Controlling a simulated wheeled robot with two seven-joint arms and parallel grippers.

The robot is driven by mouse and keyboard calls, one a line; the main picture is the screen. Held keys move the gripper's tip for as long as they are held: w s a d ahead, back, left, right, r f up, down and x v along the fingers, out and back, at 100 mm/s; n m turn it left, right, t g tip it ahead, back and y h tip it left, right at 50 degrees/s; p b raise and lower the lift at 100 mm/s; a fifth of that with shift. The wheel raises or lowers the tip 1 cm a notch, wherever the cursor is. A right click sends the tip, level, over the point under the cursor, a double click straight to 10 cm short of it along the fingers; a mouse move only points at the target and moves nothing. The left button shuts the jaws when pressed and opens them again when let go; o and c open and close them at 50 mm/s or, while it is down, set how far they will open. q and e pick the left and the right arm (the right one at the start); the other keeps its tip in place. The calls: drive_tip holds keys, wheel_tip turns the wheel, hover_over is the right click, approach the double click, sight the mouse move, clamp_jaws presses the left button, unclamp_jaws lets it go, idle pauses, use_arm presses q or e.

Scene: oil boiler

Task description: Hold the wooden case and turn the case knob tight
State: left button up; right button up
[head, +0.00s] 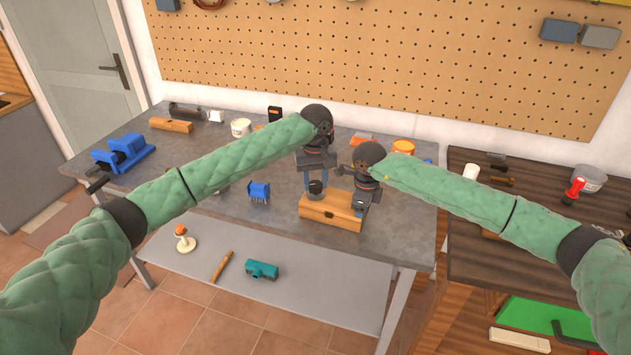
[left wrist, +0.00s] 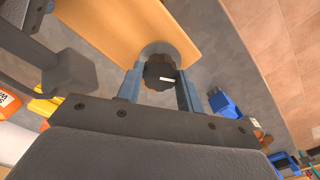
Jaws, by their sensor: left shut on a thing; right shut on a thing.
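The wooden case (head: 326,211) sits near the front edge of the grey metal table, and its pale wood also shows in the left wrist view (left wrist: 115,25). The dark round case knob (left wrist: 159,72) stands at the case's left end and shows small in the head view (head: 316,188). My left gripper (left wrist: 158,88) has its blue fingers on both sides of the knob, shut on it. My right gripper (head: 360,205) is shut on the right part of the case; its fingertips are mostly hidden in the head view.
A blue brush-like part (head: 259,192) lies left of the case. A blue vise (head: 124,153), a wooden block (head: 171,125) and a white tub (head: 241,127) stand further left. An orange-lidded tub (head: 403,147) stands behind my right gripper. A dark wooden bench (head: 500,205) adjoins on the right.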

sight(315, 184)
use_arm(q)
drive_tip(key=m, duration=1.2)
drive_tip(key=shift+m, duration=0.4)
drive_tip(key=m, duration=1.1)
drive_tip(key=shift+m, duration=0.4)
drive_tip(key=o, duration=1)
drive_tip(key=shift+r, duration=0.1)
wheel_tip(315, 184, up, 12)
